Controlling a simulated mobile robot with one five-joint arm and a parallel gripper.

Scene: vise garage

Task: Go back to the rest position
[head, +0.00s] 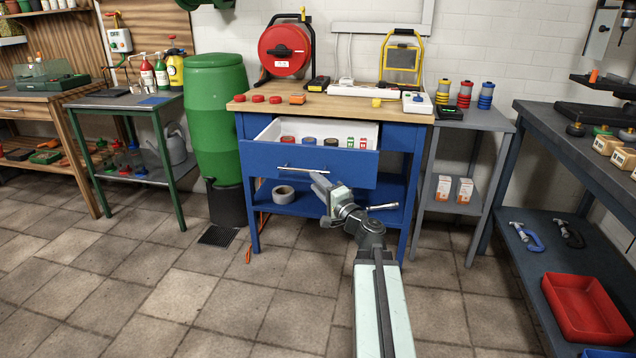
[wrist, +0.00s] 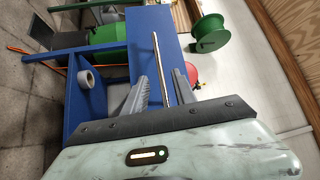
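My gripper (head: 316,177) is in front of the open drawer (head: 309,161) of the blue workbench, close to the right part of its handle (head: 290,168). In the wrist view, my gripper (wrist: 160,90) has its two grey fingers apart, with the metal drawer handle (wrist: 157,58) showing between them and a gap on each side. I cannot tell whether a finger touches the handle. Nothing is held. The drawer is pulled out and holds red, dark and green-white items.
The workbench top (head: 345,107) carries a red cable reel (head: 284,50), a yellow work lamp (head: 402,58) and small items. A green barrel (head: 216,110) stands left and a grey shelf table (head: 480,120) right. Tiled floor (head: 190,300) in front is clear.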

